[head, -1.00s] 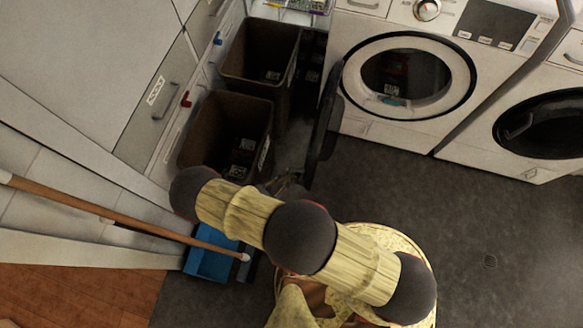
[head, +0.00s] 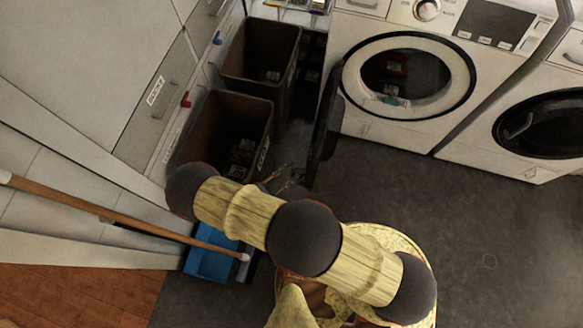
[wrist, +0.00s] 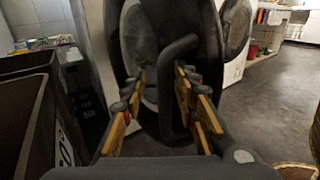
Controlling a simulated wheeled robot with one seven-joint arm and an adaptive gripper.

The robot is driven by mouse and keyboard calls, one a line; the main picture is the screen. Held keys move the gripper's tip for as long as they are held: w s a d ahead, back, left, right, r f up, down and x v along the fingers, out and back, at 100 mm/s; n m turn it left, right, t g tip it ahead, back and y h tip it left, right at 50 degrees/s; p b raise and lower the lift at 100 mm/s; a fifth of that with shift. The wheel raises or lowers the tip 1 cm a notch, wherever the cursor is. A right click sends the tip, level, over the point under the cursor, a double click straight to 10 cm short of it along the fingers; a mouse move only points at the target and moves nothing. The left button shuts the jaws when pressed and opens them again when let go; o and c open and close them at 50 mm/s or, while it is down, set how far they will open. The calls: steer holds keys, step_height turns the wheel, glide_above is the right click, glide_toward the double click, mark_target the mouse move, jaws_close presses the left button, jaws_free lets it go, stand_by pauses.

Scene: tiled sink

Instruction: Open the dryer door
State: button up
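The left front-loading machine (head: 360,118) has its round opening uncovered in the head view. Its dark door (head: 325,145) is swung out to the left, roughly square to the machine's front. In the wrist view the door (wrist: 208,22) fills the middle, with its dark curved handle (wrist: 166,90) facing me. My gripper (head: 282,178) is just left of the door's outer edge. Its yellow-padded fingers (wrist: 160,100) are spread apart, with the handle showing in the gap between them. I cannot tell whether they touch it. My arm hides part of the gripper in the head view.
Two brown bins (head: 222,130) stand left of the door, close to my gripper. A second machine (head: 470,140) with a shut dark round door stands at right. A blue dustpan (head: 208,262) and wooden broom handle (head: 120,217) lie at lower left. Grey floor (head: 480,225) is clear at right.

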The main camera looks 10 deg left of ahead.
step_height(320, 180, up, 8)
steer(key=shift+w+a+r, duration=0.15)
steer(key=shift+a, duration=0.05)
step_height(320, 180, down, 6)
steer(key=g+y, duration=0.2)
steer(key=s+a+b, duration=0.2)
steer(key=a, duration=0.6)
steer(key=shift+a+f+b, duration=0.3)
steer(key=shift+a+f, duration=0.05)
steer(key=shift+f, duration=0.1)
stand_by(0.6)
stand_by(0.4)
